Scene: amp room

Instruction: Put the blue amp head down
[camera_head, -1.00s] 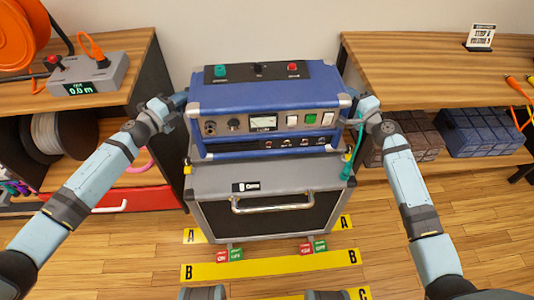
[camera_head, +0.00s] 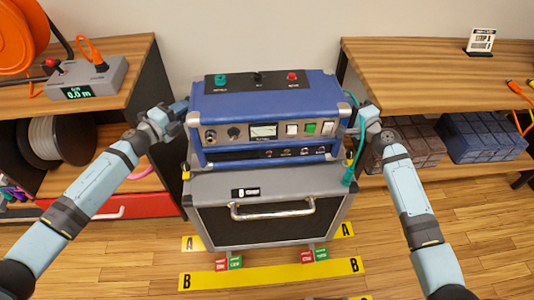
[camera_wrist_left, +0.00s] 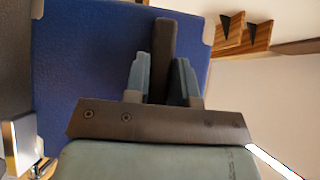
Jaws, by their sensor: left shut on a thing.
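The blue amp head (camera_head: 262,108) is level above the grey speaker cabinet (camera_head: 215,188), its knobs and switches facing me. I cannot tell whether its underside touches the cabinet top. My left gripper (camera_head: 182,113) is at its left side. In the left wrist view the left gripper (camera_wrist_left: 162,82) is shut on a dark side handle (camera_wrist_left: 165,45) of the blue amp head (camera_wrist_left: 85,70). My right gripper (camera_head: 357,118) is at the amp head's right side; its fingertips are partly hidden, so its grip is unclear.
A green cable (camera_head: 348,178) hangs at the cabinet's right corner. A left shelf (camera_head: 135,85) holds a meter box (camera_head: 93,80); a right wooden bench (camera_head: 430,72) has dark blocks (camera_head: 482,138) below. Yellow strip B (camera_head: 270,273) lies on the floor in front.

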